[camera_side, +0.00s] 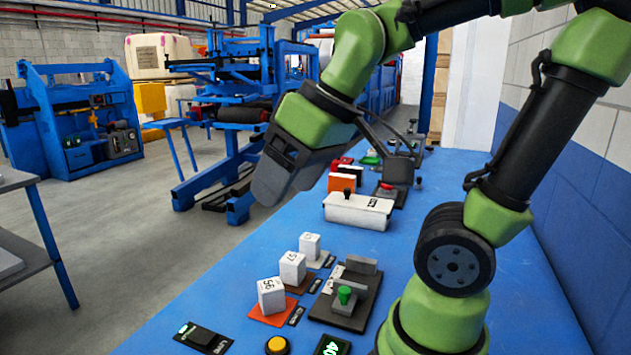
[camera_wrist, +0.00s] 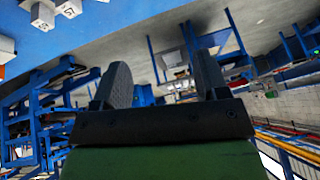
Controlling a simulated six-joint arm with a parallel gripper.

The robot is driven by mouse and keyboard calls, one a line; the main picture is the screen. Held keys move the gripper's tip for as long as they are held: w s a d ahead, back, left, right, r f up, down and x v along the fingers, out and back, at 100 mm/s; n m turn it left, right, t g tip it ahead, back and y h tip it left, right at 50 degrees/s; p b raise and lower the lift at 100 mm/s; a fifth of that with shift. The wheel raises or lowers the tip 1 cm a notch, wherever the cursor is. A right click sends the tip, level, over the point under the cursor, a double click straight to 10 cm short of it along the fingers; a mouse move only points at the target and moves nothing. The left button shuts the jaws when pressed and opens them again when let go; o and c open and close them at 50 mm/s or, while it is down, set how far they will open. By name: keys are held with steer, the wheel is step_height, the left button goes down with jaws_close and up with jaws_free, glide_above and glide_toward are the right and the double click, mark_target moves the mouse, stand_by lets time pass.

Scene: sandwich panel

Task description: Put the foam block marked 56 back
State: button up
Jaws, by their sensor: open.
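The white foam block marked 56 (camera_side: 271,295) sits on an orange-red pad (camera_side: 256,316) on the blue table, nearest the front of a row of three white blocks. The middle block, which seems marked 57 (camera_side: 292,268), is behind it on a brown pad; the third block (camera_side: 310,246) stands farther back, its mark too small to read. My gripper (camera_side: 266,188) is in the air, above and behind the row, apart from all blocks. In the wrist view its two fingers (camera_wrist: 163,82) are spread with nothing between them. White blocks show at that view's upper left.
A dark fixture with a green knob (camera_side: 344,294) stands right of the blocks. A white lidded box (camera_side: 358,211) lies farther back. An orange button (camera_side: 277,345) and a small display (camera_side: 332,345) are at the front. The blue table (camera_side: 240,275) left of the row is bare.

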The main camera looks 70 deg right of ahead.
steer(key=s+m, duration=0.1)
steer(key=s+a+m+t, duration=0.1)
steer(key=s+a, duration=0.1)
steer(key=s, duration=0.1)
steer(key=shift+s+r+m+t+y, duration=0.1)
steer(key=shift+r+m+t+y, duration=0.2)
steer(key=shift+r+m+y, duration=0.1)
stand_by(0.8)
